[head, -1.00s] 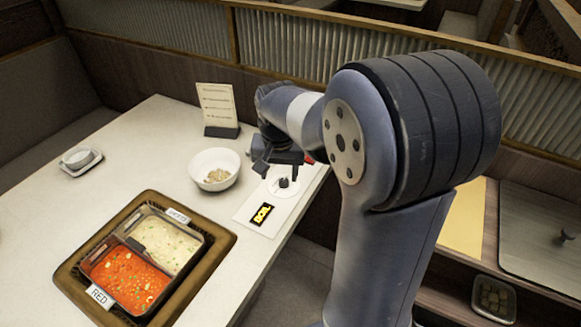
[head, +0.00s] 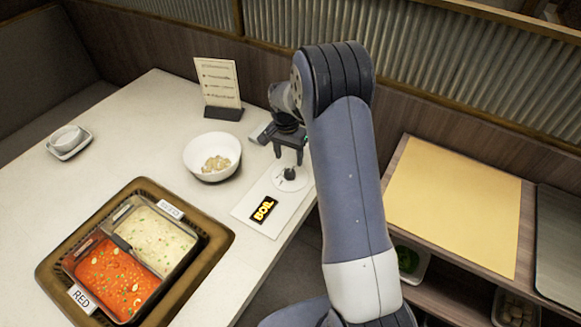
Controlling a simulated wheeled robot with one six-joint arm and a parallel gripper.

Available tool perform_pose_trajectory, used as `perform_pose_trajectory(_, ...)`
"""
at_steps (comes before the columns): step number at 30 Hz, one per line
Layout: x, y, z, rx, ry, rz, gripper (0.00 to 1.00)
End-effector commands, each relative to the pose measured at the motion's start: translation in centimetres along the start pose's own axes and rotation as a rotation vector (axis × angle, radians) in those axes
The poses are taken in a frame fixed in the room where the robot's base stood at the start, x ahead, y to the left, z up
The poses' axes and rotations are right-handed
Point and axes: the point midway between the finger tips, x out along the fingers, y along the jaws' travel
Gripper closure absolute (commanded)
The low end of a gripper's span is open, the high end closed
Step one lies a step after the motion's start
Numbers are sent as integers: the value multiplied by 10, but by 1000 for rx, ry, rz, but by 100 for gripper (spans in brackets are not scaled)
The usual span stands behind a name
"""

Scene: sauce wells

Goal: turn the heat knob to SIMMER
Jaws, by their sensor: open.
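The heat knob (head: 290,174) is a small dark knob on a round white dial, set in a white panel (head: 243,212) near the table's right edge. A black label with yellow letters reading BOIL (head: 263,209) sits on the panel, in front of the dial. My gripper (head: 289,163) is open, pointing down, with its fingertips just above or around the knob; I cannot tell whether they touch it. Part of the dial's far side is hidden by the gripper.
A white bowl (head: 203,146) stands left of the gripper, and a menu stand (head: 219,84) behind it. A divided pot with red (head: 100,265) and pale soup (head: 150,232) sits in a brown frame (head: 217,240). A small cup on a saucer (head: 80,151) is far left.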

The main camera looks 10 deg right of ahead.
Motion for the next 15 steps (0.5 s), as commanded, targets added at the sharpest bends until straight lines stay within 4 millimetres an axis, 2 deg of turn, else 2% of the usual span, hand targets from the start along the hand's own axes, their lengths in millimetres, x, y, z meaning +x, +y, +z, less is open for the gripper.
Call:
perform_pose_trajectory(1, 11, 1, 1, 0, -4, 4, 45)
perform_pose_trajectory(6, 41, 1, 1, 0, -3, 3, 45)
perform_pose_trajectory(10, 55, 0, 0, -1, -1, 1, 45)
perform_pose_trajectory(15, 64, 1, 0, -1, 0, 1, 45)
